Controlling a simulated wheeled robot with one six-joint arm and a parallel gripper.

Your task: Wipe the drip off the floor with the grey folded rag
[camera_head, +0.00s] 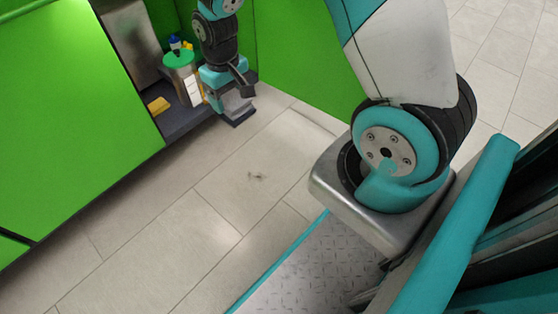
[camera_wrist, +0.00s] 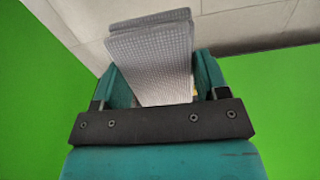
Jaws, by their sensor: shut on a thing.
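The grey folded rag (camera_wrist: 152,62) is held between the two teal fingers of my gripper (camera_wrist: 155,85) in the wrist view, its textured face toward the camera and its end sticking out past the fingers. In the head view my gripper (camera_head: 232,88) is at the right edge of the open cabinet, low over its threshold. A grey block shape shows just under it; I cannot tell whether that is the rag. A small dark mark, seemingly the drip (camera_head: 255,176), lies on the floor tiles in front of the cabinet, apart from and nearer than my gripper.
The green cabinet (camera_head: 70,110) stands open at left. The tiled floor (camera_head: 190,240) in front is clear.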

